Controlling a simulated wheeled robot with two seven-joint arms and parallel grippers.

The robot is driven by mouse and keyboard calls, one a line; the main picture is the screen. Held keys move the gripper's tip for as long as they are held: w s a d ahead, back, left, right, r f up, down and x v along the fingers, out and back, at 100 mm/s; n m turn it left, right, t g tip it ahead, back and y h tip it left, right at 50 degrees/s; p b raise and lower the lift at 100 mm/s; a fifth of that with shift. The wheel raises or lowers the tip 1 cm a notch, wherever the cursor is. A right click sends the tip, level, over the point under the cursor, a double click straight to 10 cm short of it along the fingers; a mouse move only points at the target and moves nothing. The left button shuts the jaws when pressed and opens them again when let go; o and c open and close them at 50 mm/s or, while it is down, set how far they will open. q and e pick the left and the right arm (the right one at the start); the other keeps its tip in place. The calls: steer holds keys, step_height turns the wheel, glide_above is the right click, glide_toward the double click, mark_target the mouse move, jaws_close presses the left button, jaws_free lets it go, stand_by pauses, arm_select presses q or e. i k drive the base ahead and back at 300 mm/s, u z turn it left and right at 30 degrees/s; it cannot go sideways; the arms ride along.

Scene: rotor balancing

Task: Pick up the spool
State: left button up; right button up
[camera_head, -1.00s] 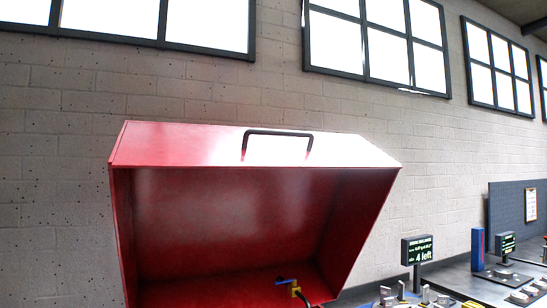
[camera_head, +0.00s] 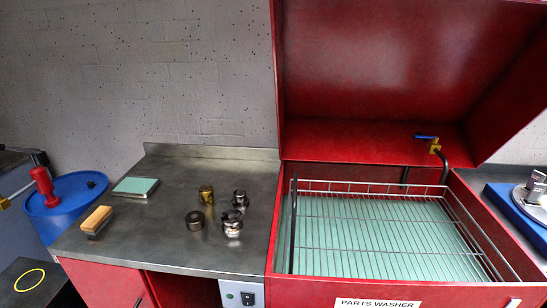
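Several small metal parts stand close together on the steel bench top (camera_head: 130,228), left of the red parts washer. They are a brass-coloured part (camera_head: 206,194), a dark ring-like part (camera_head: 195,220), a dark shiny metal part (camera_head: 240,198) and a bright silvery part (camera_head: 232,225). They are too small for me to tell for sure which is the spool. Neither of my grippers shows in this view.
The parts washer (camera_head: 420,290) stands open, with a wire rack (camera_head: 365,220) inside. A wooden-backed brush (camera_head: 95,220) and a pale green pad (camera_head: 136,186) lie on the bench's left side. A blue drum (camera_head: 68,210) stands further left. The bench front is mostly clear.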

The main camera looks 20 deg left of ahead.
mark_target(231, 219)
steer(key=u, duration=0.2)
steer(key=k, duration=0.25)
steer(key=u, duration=3.15)
steer(key=i, duration=0.15)
steer(key=z, duration=2)
steer(key=i, duration=0.95)
steer(key=z, duration=0.3)
